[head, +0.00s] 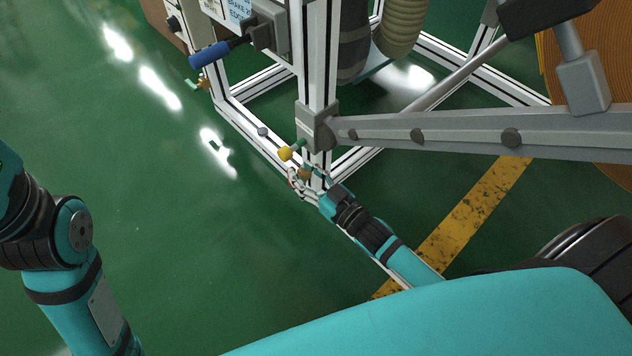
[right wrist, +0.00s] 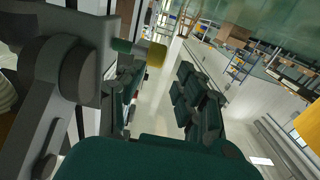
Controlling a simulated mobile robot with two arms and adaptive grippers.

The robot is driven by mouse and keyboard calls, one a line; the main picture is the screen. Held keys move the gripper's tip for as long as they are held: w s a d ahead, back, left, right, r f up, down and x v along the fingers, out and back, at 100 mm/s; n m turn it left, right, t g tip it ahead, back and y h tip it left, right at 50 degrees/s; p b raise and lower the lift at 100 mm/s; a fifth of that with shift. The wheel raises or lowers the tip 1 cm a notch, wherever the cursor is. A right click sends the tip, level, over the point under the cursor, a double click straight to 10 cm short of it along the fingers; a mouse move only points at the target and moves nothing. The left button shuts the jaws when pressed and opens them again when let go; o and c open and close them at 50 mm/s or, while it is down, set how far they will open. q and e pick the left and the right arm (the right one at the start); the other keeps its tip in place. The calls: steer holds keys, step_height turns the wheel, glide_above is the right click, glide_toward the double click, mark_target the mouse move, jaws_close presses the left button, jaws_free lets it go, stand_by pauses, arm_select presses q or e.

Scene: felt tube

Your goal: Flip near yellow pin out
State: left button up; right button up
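The near yellow pin (head: 285,154) has a yellow knob on a green stem and sticks out to the left from the upright frame post in the head view. In the right wrist view the yellow knob (right wrist: 156,54) lies just beyond my fingertips, toward the left finger. My right gripper (head: 303,181) is just below the pin beside the post. In the right wrist view its two fingers (right wrist: 162,88) are spread apart with nothing between them. Whether a finger touches the pin I cannot tell. My left gripper is outside the view; only my left arm shows.
The upright aluminium post (head: 317,70) and a grey horizontal beam (head: 440,136) stand close to my right gripper. A blue handle (head: 208,54) and a smaller pin (head: 203,84) are farther back. Green floor (head: 150,190) is open on the left.

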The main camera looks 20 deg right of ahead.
steer(key=shift+v, duration=2.3)
steer(key=shift+r, duration=0.1)
